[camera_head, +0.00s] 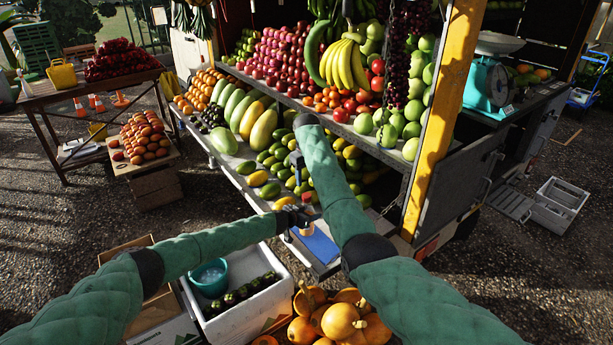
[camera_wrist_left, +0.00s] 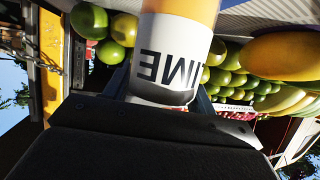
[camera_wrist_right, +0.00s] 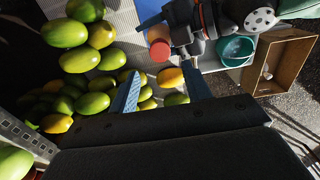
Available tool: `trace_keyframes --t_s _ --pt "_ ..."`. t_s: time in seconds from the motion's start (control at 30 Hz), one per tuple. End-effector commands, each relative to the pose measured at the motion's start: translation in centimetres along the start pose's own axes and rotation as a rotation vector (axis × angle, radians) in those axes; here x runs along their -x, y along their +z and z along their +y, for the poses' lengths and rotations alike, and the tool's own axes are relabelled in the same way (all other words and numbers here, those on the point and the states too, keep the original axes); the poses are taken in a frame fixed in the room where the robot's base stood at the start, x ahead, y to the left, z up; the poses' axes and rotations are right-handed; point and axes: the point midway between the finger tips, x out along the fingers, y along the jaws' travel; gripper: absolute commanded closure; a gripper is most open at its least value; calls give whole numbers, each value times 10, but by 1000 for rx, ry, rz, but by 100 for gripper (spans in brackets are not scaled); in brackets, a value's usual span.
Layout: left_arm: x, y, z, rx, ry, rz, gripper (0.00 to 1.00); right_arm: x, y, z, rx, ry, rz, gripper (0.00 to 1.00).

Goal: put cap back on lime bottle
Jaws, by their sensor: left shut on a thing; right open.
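My left gripper (camera_head: 300,213) is shut on the lime bottle (camera_head: 306,230) above the shelf's front edge. In the left wrist view the bottle (camera_wrist_left: 172,55) has a yellow-orange part and a white label with dark letters, upside down in the picture. In the right wrist view the bottle (camera_wrist_right: 158,34) shows end-on with a reddish round face beside my left gripper. I cannot tell whether that face is the cap, and I make out no separate cap. My right gripper (camera_head: 296,162) is open and empty above the green fruit; its blue fingers (camera_wrist_right: 161,90) are apart.
A blue mat (camera_head: 318,244) lies on the shelf end beneath the bottle. Green and yellow mangoes (camera_head: 270,190) cover the shelf behind. A white box (camera_head: 238,318) with a teal bucket (camera_head: 209,280) stands in front, beside several pumpkins (camera_head: 340,320). A yellow post (camera_head: 440,120) rises at the right.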

Motion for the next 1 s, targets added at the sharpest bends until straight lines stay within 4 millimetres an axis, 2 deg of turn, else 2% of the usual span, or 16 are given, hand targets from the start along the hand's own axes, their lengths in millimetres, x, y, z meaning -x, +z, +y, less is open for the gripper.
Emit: trace_keyframes --t_s 0.4,0.6,1.0 --pt "0 0 0 0 0 0 100 -53 0 -1 -1 -1 -2 51" --pt "0 0 0 0 0 0 100 -72 0 0 -1 -1 -2 51" --pt "0 0 0 0 0 0 100 -78 0 0 -1 0 0 51"
